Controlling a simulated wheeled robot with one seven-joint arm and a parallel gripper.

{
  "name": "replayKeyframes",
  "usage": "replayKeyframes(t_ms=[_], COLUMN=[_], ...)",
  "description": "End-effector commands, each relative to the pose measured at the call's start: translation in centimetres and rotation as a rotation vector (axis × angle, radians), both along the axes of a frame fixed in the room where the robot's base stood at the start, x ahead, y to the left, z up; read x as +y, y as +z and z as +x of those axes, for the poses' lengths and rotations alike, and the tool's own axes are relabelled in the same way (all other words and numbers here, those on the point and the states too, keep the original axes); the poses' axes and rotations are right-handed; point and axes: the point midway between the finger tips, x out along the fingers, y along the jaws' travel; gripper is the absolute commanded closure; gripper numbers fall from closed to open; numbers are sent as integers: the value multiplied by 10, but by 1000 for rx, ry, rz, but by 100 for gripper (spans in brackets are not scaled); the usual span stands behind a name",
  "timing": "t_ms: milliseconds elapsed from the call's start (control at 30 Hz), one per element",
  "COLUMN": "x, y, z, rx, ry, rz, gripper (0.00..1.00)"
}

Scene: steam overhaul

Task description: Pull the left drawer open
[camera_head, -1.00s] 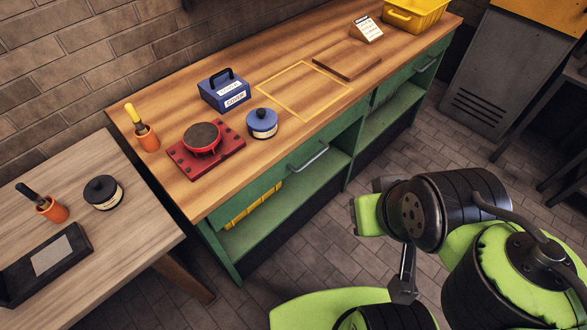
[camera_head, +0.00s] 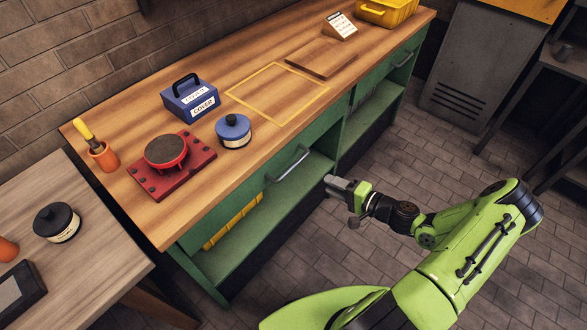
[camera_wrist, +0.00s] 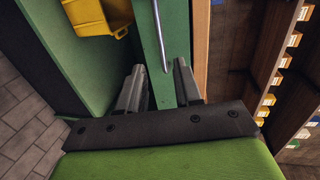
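The left drawer (camera_head: 318,131) is a green front under the wooden worktop, flush with the bench and shut. Its metal bar handle (camera_head: 288,163) runs along the front. My gripper (camera_head: 330,182) is in front of the bench, to the right of the handle and a little lower in the head view, apart from it. In the wrist view my gripper (camera_wrist: 159,77) is open, its two fingers spread with nothing between them. The handle (camera_wrist: 160,36) shows there as a thin bar beyond the fingertips, lined up with the gap, against the green drawer front (camera_wrist: 176,40).
Below the drawer is an open shelf with a yellow bin (camera_head: 232,222). On the worktop stand a red fixture (camera_head: 170,165), a blue box (camera_head: 190,98) and a blue-lidded tin (camera_head: 233,131). A second handle (camera_head: 404,59) is farther right. The tiled floor before the bench is clear.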

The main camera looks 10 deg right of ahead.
Motion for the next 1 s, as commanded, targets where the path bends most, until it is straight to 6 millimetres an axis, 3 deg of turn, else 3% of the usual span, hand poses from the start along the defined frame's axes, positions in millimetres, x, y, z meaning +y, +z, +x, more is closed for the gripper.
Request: replayKeyframes(t_ms=[167, 700, 1000], x=[4, 78, 88], y=[-5, -32, -34], z=[12, 111, 126], rx=[-13, -10, -7], ry=[-31, -28, -30], rz=[25, 24, 24], gripper=[66, 66, 66])
